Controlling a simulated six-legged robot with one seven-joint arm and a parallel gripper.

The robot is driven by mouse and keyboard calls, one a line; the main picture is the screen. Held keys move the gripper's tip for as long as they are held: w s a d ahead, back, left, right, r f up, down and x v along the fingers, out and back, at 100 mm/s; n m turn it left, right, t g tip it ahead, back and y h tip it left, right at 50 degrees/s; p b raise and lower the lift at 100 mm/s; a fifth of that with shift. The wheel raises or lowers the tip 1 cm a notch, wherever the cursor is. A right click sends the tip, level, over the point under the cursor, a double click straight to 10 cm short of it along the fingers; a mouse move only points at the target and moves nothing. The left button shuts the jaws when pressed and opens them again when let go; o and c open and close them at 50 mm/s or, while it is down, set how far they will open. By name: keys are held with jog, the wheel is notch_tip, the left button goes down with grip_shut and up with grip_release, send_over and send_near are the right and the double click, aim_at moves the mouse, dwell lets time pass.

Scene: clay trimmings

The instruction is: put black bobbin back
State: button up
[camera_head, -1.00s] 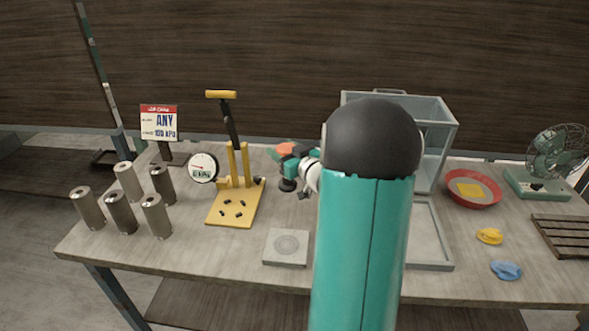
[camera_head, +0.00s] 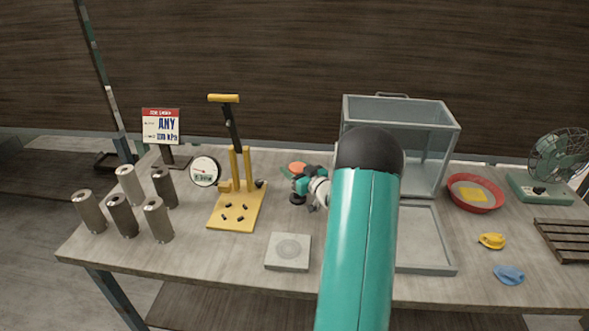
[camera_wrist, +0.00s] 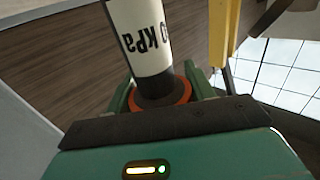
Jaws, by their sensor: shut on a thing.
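My gripper (camera_head: 305,186) is above the bench, between the yellow press and the glass-walled box. The wrist view shows its green fingers (camera_wrist: 160,95) shut around a dark cylinder, the black bobbin (camera_wrist: 156,86), with a white band reading "0 kPa". An orange ring surrounds its near end between the fingers. In the head view a black end of the bobbin (camera_head: 298,198) shows below the fingers, with an orange disc above them. My arm and fingers hide the rest. Whether its lower end touches the bench cannot be told.
Several metal cylinders (camera_head: 155,220) stand at the left. A square plate (camera_head: 288,251) lies in front. The glass-walled box (camera_head: 425,140), grey tray (camera_head: 445,245) and red bowl (camera_head: 475,195) are right.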

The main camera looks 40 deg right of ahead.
jog(key=shift+f, duration=0.1)
jog(key=o, duration=1.2)
jog(key=s, duration=0.5)
jog(key=s+a, duration=0.1)
jog(key=s, duration=0.1)
jog(key=shift+s, duration=0.2)
